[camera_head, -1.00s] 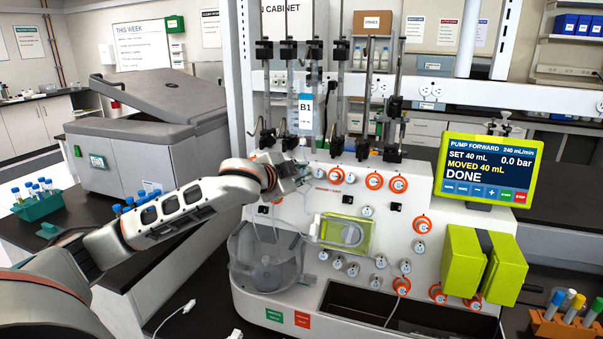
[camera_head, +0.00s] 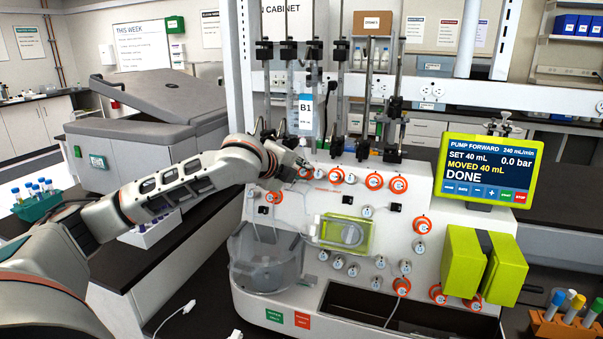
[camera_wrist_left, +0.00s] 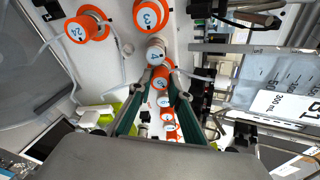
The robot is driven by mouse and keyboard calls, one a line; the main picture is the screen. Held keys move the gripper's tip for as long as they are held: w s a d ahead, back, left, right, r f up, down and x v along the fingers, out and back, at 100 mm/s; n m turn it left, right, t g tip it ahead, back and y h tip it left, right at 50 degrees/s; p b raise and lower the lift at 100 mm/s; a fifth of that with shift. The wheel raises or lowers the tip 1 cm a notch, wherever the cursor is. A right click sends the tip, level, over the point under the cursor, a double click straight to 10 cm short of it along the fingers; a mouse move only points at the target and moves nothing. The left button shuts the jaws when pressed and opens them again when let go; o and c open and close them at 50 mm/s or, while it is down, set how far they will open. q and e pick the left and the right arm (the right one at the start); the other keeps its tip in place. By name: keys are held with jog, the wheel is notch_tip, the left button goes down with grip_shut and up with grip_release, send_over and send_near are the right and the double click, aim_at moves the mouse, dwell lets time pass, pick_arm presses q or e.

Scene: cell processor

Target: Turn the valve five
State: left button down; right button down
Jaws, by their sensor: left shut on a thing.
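The cell processor (camera_head: 320,235) has a white panel with orange and grey round valve knobs. My left gripper (camera_head: 304,163) reaches the left end of the top row of knobs. The left wrist view shows its two green fingers (camera_wrist_left: 161,70) closed in on a valve knob. A small grey knob (camera_wrist_left: 157,50) with a blurred dark mark is at the fingertips, and an orange knob (camera_wrist_left: 160,80) shows between the fingers. I cannot read the number on either. An orange knob marked 3 (camera_wrist_left: 148,15) is just beyond, and one marked 24 (camera_wrist_left: 77,30) is apart. My right gripper is not in view.
The screen (camera_head: 487,168) reads DONE, moved 40 mL. Bag B1 (camera_head: 306,112) hangs above the gripper. A clear round chamber (camera_head: 268,258) and a green-framed cassette (camera_head: 346,233) are below. Other knobs crowd the panel to the right.

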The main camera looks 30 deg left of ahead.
pick_arm(q)
jog(key=m, duration=0.3)
jog(key=shift+m+g, duration=0.3)
jog(key=shift+m, duration=0.1)
dwell(0.5)
jog(key=c, duration=1.9)
grip_release()
jog(key=shift+s+r, duration=0.1)
jog(key=shift+s, duration=0.05)
jog(key=v, duration=1.1)
jog(key=shift+s+d+r, duration=0.2)
jog(key=shift+s, duration=0.1)
